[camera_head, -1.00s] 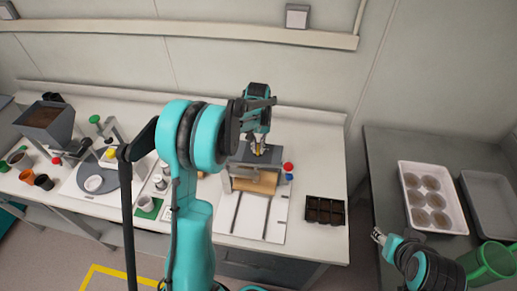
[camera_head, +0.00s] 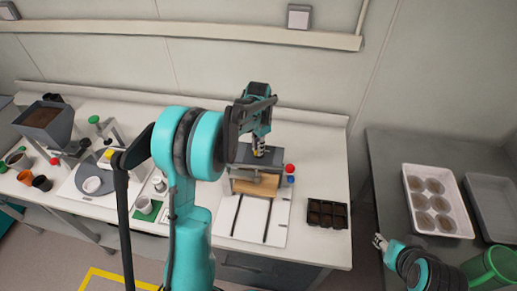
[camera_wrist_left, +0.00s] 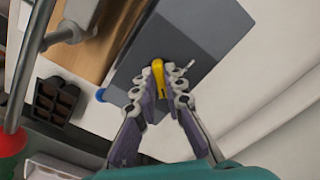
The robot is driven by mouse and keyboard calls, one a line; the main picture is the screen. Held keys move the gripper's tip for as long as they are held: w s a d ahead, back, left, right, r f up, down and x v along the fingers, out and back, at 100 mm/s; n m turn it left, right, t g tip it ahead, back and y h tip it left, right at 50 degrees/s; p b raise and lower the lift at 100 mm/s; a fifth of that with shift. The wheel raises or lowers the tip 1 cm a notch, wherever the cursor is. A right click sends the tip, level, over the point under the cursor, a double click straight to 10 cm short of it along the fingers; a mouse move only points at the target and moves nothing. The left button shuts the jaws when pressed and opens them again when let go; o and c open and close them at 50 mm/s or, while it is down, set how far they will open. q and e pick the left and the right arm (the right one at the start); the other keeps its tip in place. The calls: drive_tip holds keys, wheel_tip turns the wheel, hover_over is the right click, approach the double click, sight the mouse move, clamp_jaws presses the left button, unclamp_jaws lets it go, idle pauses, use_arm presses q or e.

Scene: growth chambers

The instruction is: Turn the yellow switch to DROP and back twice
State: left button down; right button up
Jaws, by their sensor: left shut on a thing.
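The yellow switch (camera_wrist_left: 158,76) stands on the dark grey top of a press-like device (camera_wrist_left: 205,35) in the left wrist view. My left gripper (camera_wrist_left: 162,82) is shut on it, with a finger on either side of its yellow handle. In the head view, my left gripper (camera_head: 258,150) points down onto the grey top (camera_head: 245,156) of the device. The switch is mostly hidden there by the fingers, and no DROP label can be read. My right gripper (camera_head: 380,241) is at the lower right, away from the device, too small to judge its fingers.
A red knob (camera_head: 290,168) and a blue knob (camera_head: 291,180) sit at the device's right side. A black cell tray (camera_head: 327,214) is to the right. A white tray of round pots (camera_head: 464,222) lies on the side table. A soil hopper (camera_head: 47,121) stands far left.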

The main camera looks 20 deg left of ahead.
use_arm(q)
drive_tip(key=shift+m, duration=0.3)
idle(0.4)
drive_tip(key=c, duration=1.6)
unclamp_jaws()
wheel_tip(320, 180, up, 12)
